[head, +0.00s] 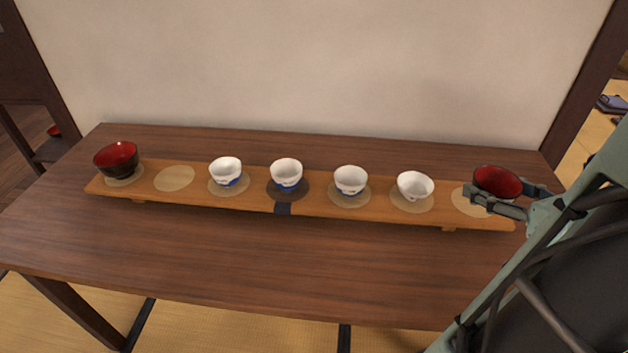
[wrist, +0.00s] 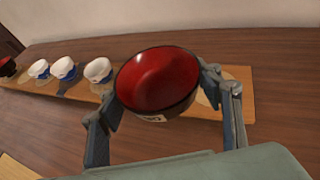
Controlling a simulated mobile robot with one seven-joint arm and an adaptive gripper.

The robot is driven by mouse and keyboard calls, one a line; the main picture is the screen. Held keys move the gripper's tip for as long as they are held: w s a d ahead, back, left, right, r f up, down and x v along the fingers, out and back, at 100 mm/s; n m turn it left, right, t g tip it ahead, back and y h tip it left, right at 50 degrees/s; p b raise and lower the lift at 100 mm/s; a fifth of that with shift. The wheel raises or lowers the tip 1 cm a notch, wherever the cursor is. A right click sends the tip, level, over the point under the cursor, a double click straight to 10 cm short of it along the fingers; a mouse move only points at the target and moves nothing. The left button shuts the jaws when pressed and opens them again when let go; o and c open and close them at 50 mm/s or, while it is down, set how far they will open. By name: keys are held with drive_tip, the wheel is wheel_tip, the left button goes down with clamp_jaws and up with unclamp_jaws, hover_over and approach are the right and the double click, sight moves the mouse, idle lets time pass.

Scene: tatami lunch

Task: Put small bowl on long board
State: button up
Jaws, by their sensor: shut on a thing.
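My gripper (head: 497,192) is shut on a small bowl, dark outside and red inside (head: 498,180), at the right end of the long board (head: 319,196). In the wrist view the bowl (wrist: 160,78) sits upright between the two fingers (wrist: 158,95). It is over or beside the rightmost round mat (head: 468,206), partly covering it. I cannot tell whether its base touches the board. The board is a long, low wooden plank on the dark table, with a row of round mats along it.
Several white bowls (head: 415,186) stand on the board's middle mats. A larger dark bowl, red inside (head: 117,158), stands on the leftmost mat. The mat beside it (head: 174,178) is empty. The front of the table (head: 250,260) is clear; a wall rises behind.

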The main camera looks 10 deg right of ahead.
drive_tip(key=shift+w, duration=0.1)
drive_tip(key=w+d+f+b, duration=0.1)
drive_tip(key=w+d+f, duration=0.1)
drive_tip(key=w+f, duration=0.1)
drive_tip(key=w+d+f+b, duration=0.1)
drive_tip(key=w+d+f, duration=0.2)
drive_tip(key=w+d+f+b, duration=0.1)
drive_tip(key=w+d+f, duration=0.1)
drive_tip(key=w+d, duration=0.1)
drive_tip(key=shift+w+f, duration=0.4)
drive_tip(key=shift+w, duration=0.05)
drive_tip(key=shift+w+d+f+b, duration=0.2)
drive_tip(key=shift+w+f+b, duration=0.05)
drive_tip(key=shift+f+b, duration=0.05)
drive_tip(key=shift+w+d+f+b, duration=0.1)
drive_tip(key=shift+f+b, duration=0.15)
drive_tip(key=shift+f, duration=0.65)
drive_tip(key=shift+w+d+f+b, duration=0.1)
drive_tip(key=shift+f+b, duration=0.15)
drive_tip(key=shift+f, duration=0.65)
drive_tip(key=shift+f, duration=0.25)
drive_tip(key=o, duration=1.2)
drive_tip(key=shift+r, duration=0.1)
